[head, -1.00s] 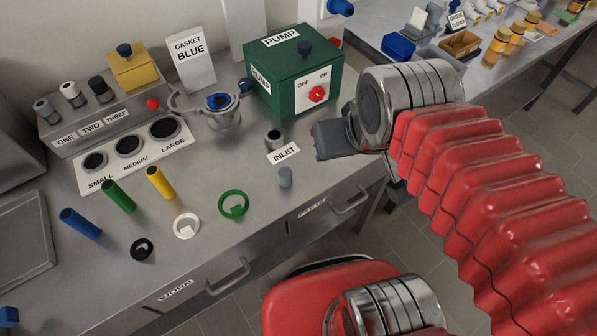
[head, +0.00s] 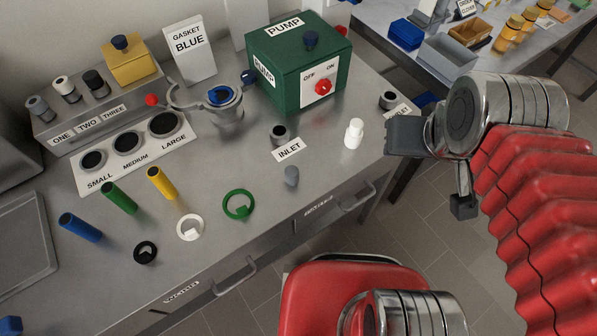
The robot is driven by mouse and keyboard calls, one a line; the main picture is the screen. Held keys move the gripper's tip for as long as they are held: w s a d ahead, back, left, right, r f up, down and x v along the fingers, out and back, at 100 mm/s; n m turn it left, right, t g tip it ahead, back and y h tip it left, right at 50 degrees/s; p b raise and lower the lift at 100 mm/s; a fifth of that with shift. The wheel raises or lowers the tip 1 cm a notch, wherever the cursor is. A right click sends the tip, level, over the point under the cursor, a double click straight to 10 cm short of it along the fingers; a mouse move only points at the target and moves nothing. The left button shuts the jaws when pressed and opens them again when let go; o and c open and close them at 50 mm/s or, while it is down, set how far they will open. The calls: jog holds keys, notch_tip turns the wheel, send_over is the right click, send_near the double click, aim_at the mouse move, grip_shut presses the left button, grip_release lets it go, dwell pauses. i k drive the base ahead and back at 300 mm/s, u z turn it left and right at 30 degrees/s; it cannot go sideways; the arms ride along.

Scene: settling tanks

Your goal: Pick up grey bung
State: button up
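The grey bung (head: 291,176) is a small grey cylinder standing on the steel bench, just below the INLET label. A similar grey-topped piece (head: 39,108) stands in the rack marked ONE. My gripper (head: 433,172) is at the right, past the bench's front edge. Its two dark fingers are spread apart with nothing seen between them. It is well to the right of the grey bung and not touching it.
A white bung (head: 354,133) stands between the grey bung and my gripper. The inlet socket (head: 279,134) and green pump box (head: 304,70) are behind. A green ring (head: 238,205) lies to the left. A red stool seat (head: 345,290) is in front of the bench.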

aim_at(291, 173)
jog(key=z, duration=0.05)
jog(key=k, duration=1.5)
jog(key=u, duration=1.2)
jog(key=i, duration=1)
jog(key=u, duration=0.1)
